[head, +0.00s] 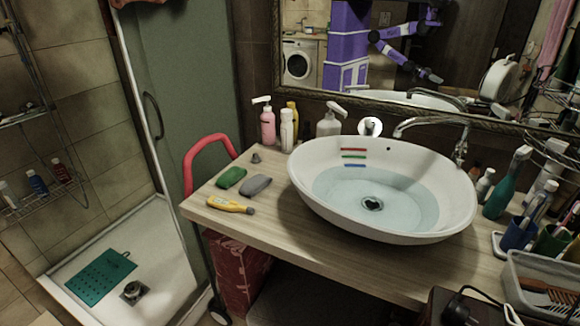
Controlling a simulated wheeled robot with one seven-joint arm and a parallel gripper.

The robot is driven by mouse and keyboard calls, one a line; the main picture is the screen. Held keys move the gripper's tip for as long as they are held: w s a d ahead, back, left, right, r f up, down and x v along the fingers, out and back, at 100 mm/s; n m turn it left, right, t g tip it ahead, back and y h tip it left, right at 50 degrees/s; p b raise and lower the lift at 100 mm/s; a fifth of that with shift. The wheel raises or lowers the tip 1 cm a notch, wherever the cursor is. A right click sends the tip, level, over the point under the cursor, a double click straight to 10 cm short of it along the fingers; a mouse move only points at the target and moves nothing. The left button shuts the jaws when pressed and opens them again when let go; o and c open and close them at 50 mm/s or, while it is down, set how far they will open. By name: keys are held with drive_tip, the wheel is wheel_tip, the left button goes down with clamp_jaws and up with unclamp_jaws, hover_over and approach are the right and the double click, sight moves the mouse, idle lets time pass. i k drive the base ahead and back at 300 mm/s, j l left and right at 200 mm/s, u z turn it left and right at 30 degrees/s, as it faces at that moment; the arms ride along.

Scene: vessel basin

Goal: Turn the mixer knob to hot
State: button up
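The mixer knob (370,127) is a small round chrome and white fitting behind the back rim of the white oval basin (310,185). Its pointer setting is too small to tell. The chrome spout (430,122) stands to its right and reaches over the basin. Red (354,150), green (353,157) and blue (355,165) bars lie one above another on the basin's inner back wall, below the knob. My gripper does not show directly; my purple arm appears only as a reflection in the mirror (470,45), too small to read the fingers.
A white pump bottle (330,122) stands just left of the knob, with a pink bottle (268,125) farther left. Green and grey soaps and a yellow tool (230,205) lie on the wooden counter (275,225). Bottles, cups and a grey bin (540,285) crowd the right.

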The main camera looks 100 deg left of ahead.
sight(370, 124)
drive_tip(key=u, duration=2.8)
